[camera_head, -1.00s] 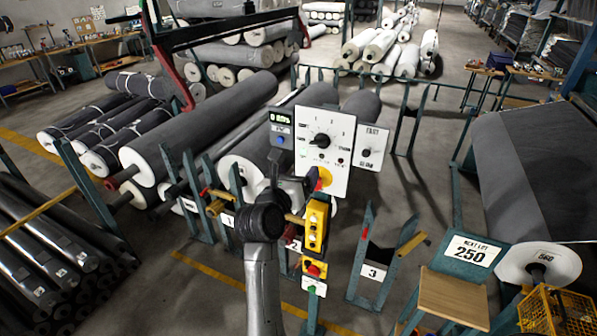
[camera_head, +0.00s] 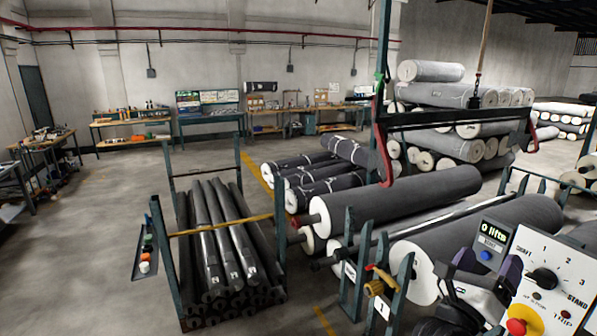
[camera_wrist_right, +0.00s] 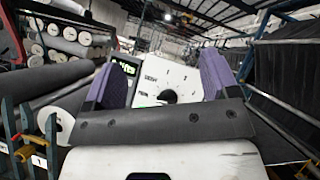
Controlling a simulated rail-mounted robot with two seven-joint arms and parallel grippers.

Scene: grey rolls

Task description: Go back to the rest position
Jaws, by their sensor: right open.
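My right gripper (camera_head: 478,275) is at the lower right of the head view, in front of the control panel (camera_head: 572,268). It is partly cut by the frame edge and its own arm. In the right wrist view my right gripper (camera_wrist_right: 163,78) shows two purple-padded fingers spread apart with nothing held between them. The white control panel (camera_wrist_right: 165,77), with its black dial, lies beyond the gap; whether a finger touches it cannot be told. My left gripper is not in view.
Grey rolls (camera_head: 420,195) lie on racks beside the panel. A rack of dark tubes (camera_head: 222,235) stands at centre left. A hoist beam (camera_head: 450,121) with red hooks hangs above the rolls. Work benches (camera_head: 210,118) line the back wall.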

